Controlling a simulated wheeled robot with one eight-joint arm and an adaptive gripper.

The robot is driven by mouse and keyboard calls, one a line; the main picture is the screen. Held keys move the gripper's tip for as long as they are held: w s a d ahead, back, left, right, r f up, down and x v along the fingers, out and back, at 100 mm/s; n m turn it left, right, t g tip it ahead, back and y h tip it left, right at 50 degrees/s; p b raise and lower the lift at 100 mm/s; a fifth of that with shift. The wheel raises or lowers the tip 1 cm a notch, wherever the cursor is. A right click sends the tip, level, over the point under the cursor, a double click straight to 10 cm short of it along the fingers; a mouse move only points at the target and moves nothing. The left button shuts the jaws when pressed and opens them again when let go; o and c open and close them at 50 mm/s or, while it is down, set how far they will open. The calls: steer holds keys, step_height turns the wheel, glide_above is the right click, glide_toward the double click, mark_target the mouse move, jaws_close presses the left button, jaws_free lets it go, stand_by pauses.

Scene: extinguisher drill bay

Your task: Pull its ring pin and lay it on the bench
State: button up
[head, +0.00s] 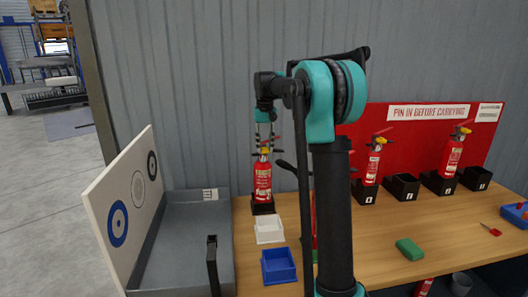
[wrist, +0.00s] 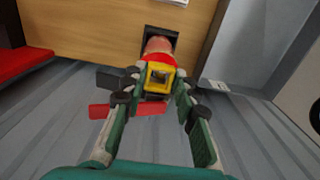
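A red fire extinguisher (head: 262,182) stands upright in a black holder (head: 263,207) at the left end of the wooden bench (head: 385,255). Its top carries a yellow part (wrist: 160,75), seen in the wrist view between my fingertips; I cannot tell the ring from the rest of the pin there. A red lever (wrist: 125,110) and a black part show beside it. My gripper (head: 265,138) points down over the extinguisher's head. In the wrist view my gripper (wrist: 156,84) has its fingers apart on either side of the yellow part, with no clear grip on it.
A white tray (head: 269,230) and a blue tray (head: 278,266) sit in front of the extinguisher. A grey tray (head: 185,250) and target board (head: 125,198) are at left. My arm hides the bench's middle.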

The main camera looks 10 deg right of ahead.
jaws_close()
steer(key=shift+s, duration=0.1)
steer(key=shift+s+f, duration=0.1)
steer(key=shift+s, duration=2.25)
steer(key=shift+s, duration=0.15)
steer(key=shift+s, duration=1.4)
